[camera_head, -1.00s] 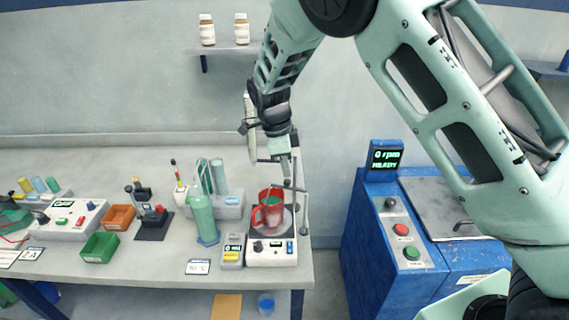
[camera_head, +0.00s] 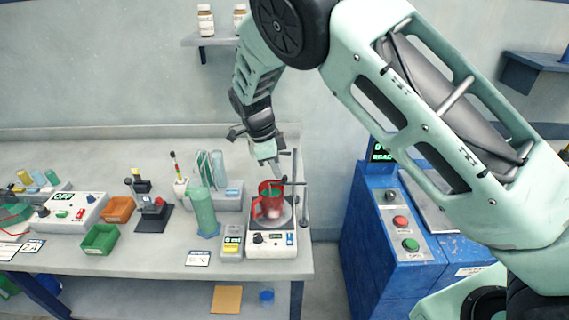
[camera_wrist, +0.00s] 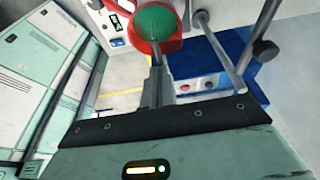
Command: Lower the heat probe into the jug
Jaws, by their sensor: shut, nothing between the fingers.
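The red jug (camera_head: 269,205) stands upright on the white hotplate (camera_head: 272,240), with green contents inside. In the wrist view the jug (camera_wrist: 134,44) shows at the top, seen from above, with its green contents in the middle. My gripper (camera_head: 274,171) is shut and empty, pointing down just above the jug's rim. Its fingertips (camera_wrist: 157,58) overlap the jug's near edge in the wrist view; I cannot tell whether they touch. A stand with a thin upright rod (camera_head: 296,163) and a dark cross arm is right of the jug. I cannot tell surely which rod is the heat probe.
Left of the hotplate are a small meter (camera_head: 232,243), a green cylinder (camera_head: 203,212) and a grey rack (camera_head: 232,197). A blue machine (camera_head: 364,220) with buttons stands to the right, past a gap. The bench's front strip is mostly clear.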

